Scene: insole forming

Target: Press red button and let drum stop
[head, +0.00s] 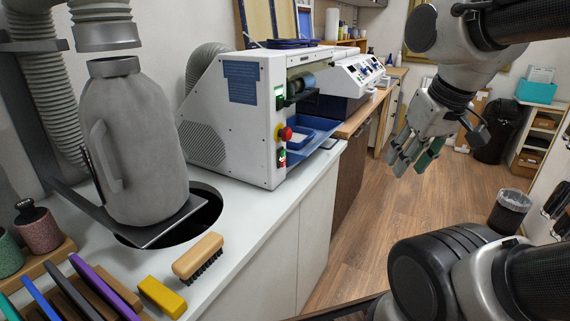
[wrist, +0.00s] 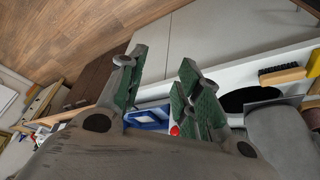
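The red button (head: 285,133) is a round red knob on a yellow base, on the front edge of the white machine (head: 235,115). It also shows in the wrist view (wrist: 174,130), low between my fingers. The drum (head: 301,83) is a bluish-grey roller in the machine's upper opening; I cannot tell whether it turns. My gripper (head: 418,158) hangs over the floor to the right of the machine, well apart from the button. Its green-padded fingers are spread and empty in the wrist view (wrist: 163,62).
A blue tray (head: 312,128) lies beneath the drum. A wooden brush (head: 198,257), a yellow block (head: 162,297) and a grey jug-shaped thing (head: 140,150) are on the white counter (head: 262,220). The floor beside it is free.

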